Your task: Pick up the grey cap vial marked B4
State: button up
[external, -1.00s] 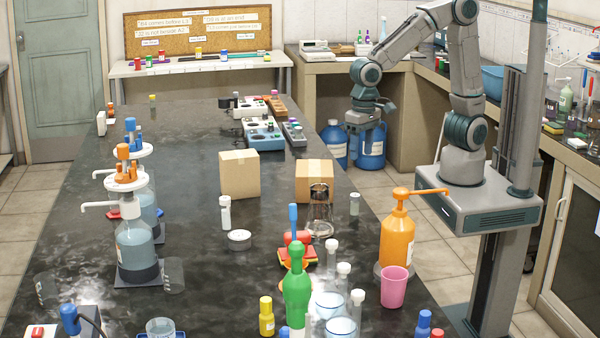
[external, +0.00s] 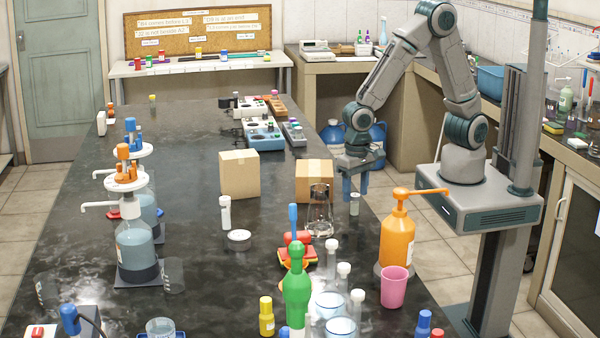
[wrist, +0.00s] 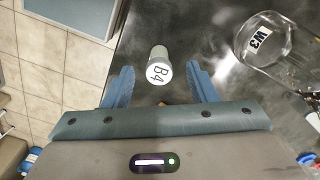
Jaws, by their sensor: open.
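The grey cap vial marked B4 (wrist: 158,68) stands on the dark bench top near its edge, its label letters readable on the cap in the wrist view. It also shows in the external view (external: 354,204), just below my gripper (external: 355,190). In the wrist view my gripper (wrist: 160,88) has its two blue fingers spread, one on each side of the vial's cap. The fingers look apart from the vial, and nothing is held. How far the fingertips reach down beside the vial is hard to tell.
A clear glass flask marked W3 (wrist: 262,45) stands to the right of the vial in the wrist view. A cardboard box (external: 314,181) stands close by on the left in the external view. An orange pump bottle (external: 397,243) stands nearer the camera. The bench edge is close.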

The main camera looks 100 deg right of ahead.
aim_at(355, 195)
jog(key=shift+d+f+p, duration=0.1)
jog(key=shift+f+p, duration=0.2)
jog(key=shift+f, duration=1.95)
jog(key=c, duration=1.1)
jog(key=shift+o, duration=0.2)
jog(key=shift+r, duration=0.1)
